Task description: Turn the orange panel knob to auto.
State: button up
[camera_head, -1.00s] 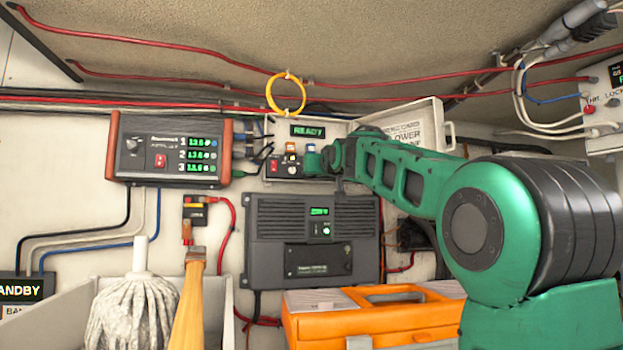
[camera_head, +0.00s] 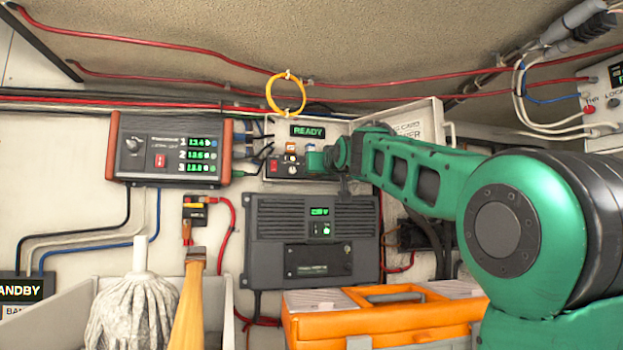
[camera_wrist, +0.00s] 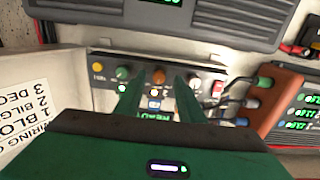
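The orange knob (camera_wrist: 158,76) sits in a row of controls on the dark strip of the panel (camera_wrist: 142,63), seen upside down in the wrist view. My gripper (camera_wrist: 160,80) is open, with one green finger on each side of the orange knob. I cannot tell whether the fingers touch it. In the head view my gripper (camera_head: 316,161) is at the right part of the panel's control strip and hides the orange knob. The panel's green READY display (camera_head: 308,131) is lit above. The knob's pointer and position marks are too small to read.
A red switch (camera_head: 273,168) is at the strip's left. An open white cover (camera_head: 408,122) stands right of the panel. A grey charger box (camera_head: 312,240) is below.

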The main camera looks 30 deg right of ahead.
jog(key=v, duration=0.8)
dwell(0.4)
